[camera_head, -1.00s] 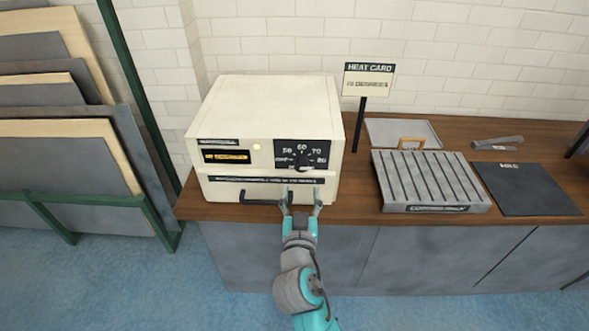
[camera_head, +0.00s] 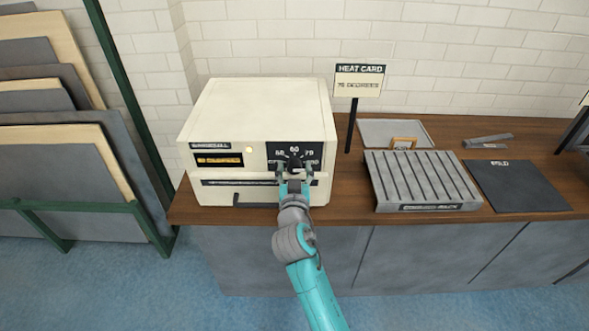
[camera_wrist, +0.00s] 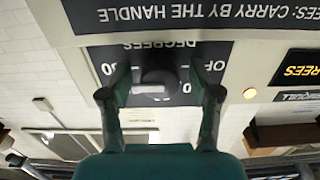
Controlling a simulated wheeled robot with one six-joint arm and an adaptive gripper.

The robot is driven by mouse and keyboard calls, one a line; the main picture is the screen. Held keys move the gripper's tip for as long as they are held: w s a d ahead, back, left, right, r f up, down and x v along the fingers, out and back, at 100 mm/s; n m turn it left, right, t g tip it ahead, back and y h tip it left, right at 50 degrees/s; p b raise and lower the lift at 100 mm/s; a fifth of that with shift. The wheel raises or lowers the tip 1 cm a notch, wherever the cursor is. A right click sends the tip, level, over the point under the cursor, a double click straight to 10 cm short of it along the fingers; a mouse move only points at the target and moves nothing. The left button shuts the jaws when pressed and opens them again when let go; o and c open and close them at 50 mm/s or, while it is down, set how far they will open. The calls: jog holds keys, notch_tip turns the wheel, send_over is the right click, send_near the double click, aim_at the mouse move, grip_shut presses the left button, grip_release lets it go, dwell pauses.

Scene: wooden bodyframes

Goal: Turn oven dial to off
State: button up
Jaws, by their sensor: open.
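The cream oven (camera_head: 262,105) stands on the wooden counter. Its black dial panel (camera_head: 322,150) is at the right of the front face, with numbers around the dial and the word DEGREES. The dark round dial (camera_wrist: 160,78) shows in the wrist view, between my fingers; in the head view my gripper mostly hides it. My gripper (camera_head: 294,170) is open in front of the panel, one finger on each side of the dial. In the wrist view my gripper (camera_wrist: 160,92) also straddles it, and I cannot tell whether the fingers touch it.
A dark handle (camera_head: 256,200) runs along the oven's lower front, left of my gripper. A heat card sign (camera_head: 359,80) stands right of the oven. A ribbed grey rack (camera_head: 422,182) and a dark mat (camera_head: 520,186) lie farther right. Stacked boards (camera_head: 60,180) stand at left.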

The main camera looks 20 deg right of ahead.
jog(key=c, duration=1.1)
jog(key=shift+c, duration=0.2)
